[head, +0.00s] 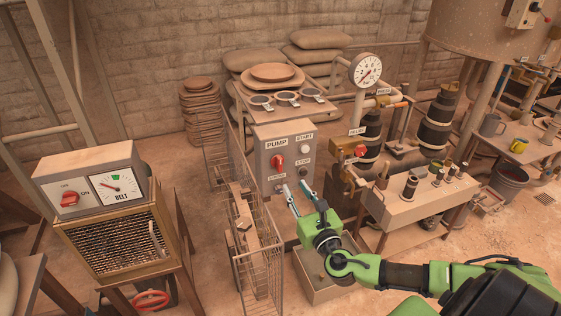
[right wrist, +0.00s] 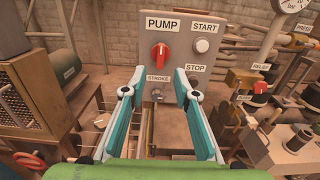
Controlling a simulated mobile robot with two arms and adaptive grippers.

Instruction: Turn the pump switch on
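The pump box (head: 287,153) is a grey panel in the middle of the head view, labelled PUMP, START, STOP and STROKE. Its red switch knob (head: 277,161) sits under the PUMP label and also shows in the right wrist view (right wrist: 160,52), where it looks roughly upright with a slight tilt. My right gripper (head: 295,187) is in front of and below the panel, apart from the knob. In the right wrist view its two teal fingers (right wrist: 162,78) are spread wide with nothing between them. My left gripper is not in view.
A white START button (right wrist: 202,45) and a dark STOP button (right wrist: 193,77) are right of the knob. A belt control box (head: 92,180) stands at left.

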